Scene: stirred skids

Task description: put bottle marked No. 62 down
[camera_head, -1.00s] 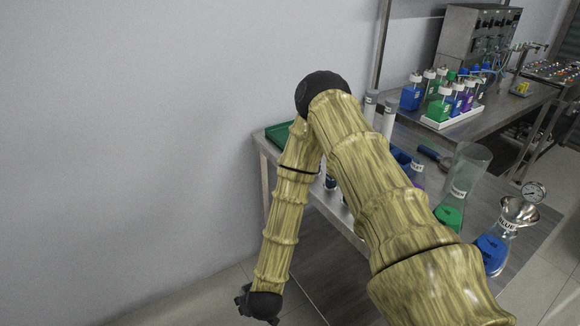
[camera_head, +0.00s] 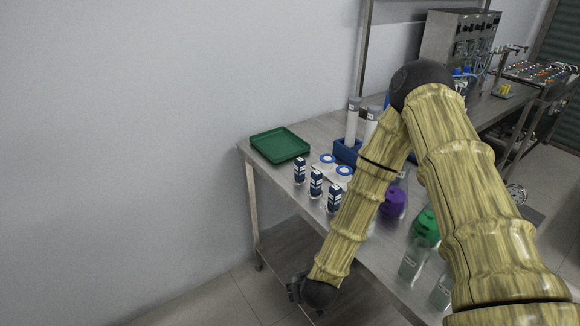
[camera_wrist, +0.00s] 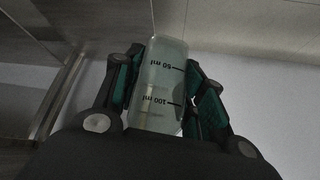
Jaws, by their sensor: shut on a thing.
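My gripper (camera_wrist: 163,95) is shut on a clear, greyish bottle (camera_wrist: 165,75) in the wrist view. The bottle shows black marks of 50 ml and 100 ml, upside down in that picture. The fingers press on it from both sides. No number shows on it, so I cannot read No. 62. In the head view the dark end of my arm hangs low in front of the table (camera_head: 268,172); the fingers and the held bottle cannot be made out there.
A green tray (camera_head: 280,145) lies at the table's far left corner. A blue rack (camera_head: 346,152) holds tall cylinders. Purple (camera_head: 393,204) and green (camera_head: 425,228) flasks stand near my arm.

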